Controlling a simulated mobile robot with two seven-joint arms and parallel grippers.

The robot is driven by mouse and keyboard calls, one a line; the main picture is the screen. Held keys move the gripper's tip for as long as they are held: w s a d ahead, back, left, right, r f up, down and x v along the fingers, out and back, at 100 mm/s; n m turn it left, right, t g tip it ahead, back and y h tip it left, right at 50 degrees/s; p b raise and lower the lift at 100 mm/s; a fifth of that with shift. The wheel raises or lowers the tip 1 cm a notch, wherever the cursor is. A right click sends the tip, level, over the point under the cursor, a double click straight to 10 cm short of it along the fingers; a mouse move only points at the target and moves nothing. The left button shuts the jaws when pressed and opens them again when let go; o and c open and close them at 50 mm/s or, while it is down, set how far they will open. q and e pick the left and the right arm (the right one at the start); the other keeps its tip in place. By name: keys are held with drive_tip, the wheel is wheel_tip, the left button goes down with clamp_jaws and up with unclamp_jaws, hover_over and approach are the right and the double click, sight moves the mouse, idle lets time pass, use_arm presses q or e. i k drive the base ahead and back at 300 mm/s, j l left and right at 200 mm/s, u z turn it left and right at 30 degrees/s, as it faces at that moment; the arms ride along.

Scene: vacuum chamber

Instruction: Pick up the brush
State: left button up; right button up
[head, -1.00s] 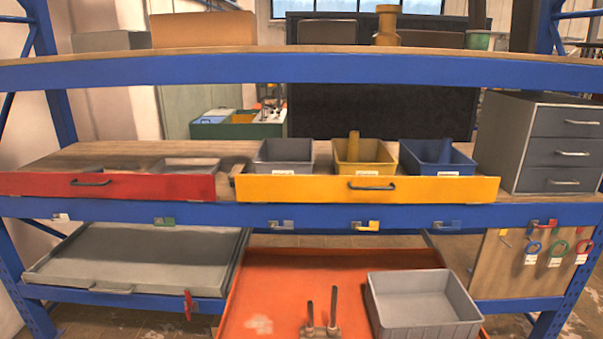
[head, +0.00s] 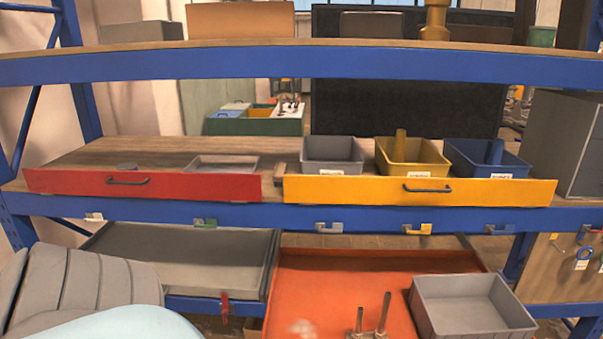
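I cannot make out a brush for certain in the head view. Neither gripper is in view.
A blue rack holds a red-fronted drawer (head: 190,187) with a shallow grey tray (head: 222,164), and a yellow-fronted drawer (head: 340,189) with a grey bin (head: 332,167). Below, an orange tray (head: 330,290) carries a grey box (head: 470,318) and two metal posts (head: 371,316).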

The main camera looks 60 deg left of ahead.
sight(281, 168)
drive_tip(key=k+j+z, duration=0.25)
drive_tip(key=j, duration=0.25)
drive_tip(key=k+j+z, duration=0.25)
drive_tip(key=j, duration=0.2)
drive_tip(key=k+j+z, duration=0.15)
drive_tip(key=k+j, duration=0.55)
drive_tip(key=j, duration=0.15)
